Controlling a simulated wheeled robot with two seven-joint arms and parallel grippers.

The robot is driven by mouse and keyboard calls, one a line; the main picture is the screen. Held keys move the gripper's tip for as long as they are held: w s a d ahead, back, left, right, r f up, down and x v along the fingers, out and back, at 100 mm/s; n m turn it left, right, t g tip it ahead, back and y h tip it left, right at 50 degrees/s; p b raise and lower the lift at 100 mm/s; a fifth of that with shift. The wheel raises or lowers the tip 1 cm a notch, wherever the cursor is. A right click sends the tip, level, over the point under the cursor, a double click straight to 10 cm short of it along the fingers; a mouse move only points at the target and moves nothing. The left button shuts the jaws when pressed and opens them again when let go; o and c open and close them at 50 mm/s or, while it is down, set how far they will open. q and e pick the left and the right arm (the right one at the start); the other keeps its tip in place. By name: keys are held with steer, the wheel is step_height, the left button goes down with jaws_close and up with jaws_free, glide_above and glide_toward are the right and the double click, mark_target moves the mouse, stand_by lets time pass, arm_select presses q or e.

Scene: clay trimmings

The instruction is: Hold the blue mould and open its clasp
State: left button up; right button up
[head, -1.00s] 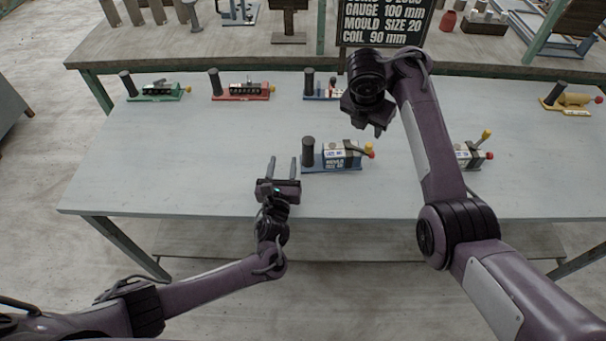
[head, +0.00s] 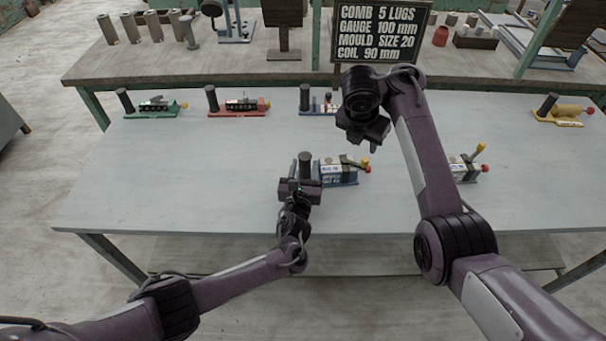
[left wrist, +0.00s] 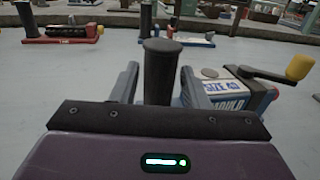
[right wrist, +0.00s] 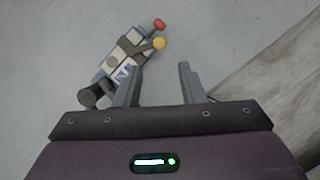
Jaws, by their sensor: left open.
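The blue mould (head: 338,171) stands near the table's front with a black upright post (head: 305,166) at its left end. A dark clasp lever ending in a yellow knob (left wrist: 299,67) lies low across its top; a red knob (right wrist: 159,24) is at its end. Its label seems to read SIZE 40 in the left wrist view. My left gripper (head: 304,180) is open, its fingers on either side of the post (left wrist: 160,75), apparently not closed on it.
Green (head: 155,108), red (head: 238,105), blue (head: 312,102) and yellow (head: 564,111) units stand along the back. A sign (head: 382,35) says mould size 20. The left tabletop is clear.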

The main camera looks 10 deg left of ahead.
arm_select(q)
jaws_close()
arm_select(e)
steer(key=shift+o, duration=0.5)
steer(key=shift+s+f, duration=0.1)
steer(key=shift+f, duration=0.05)
steer(key=m+t+y, duration=0.8)
steer(key=m+t, duration=0.1)
steer(key=m, duration=1.6)
glide_toward(367, 161)
steer(key=x, duration=1.1)
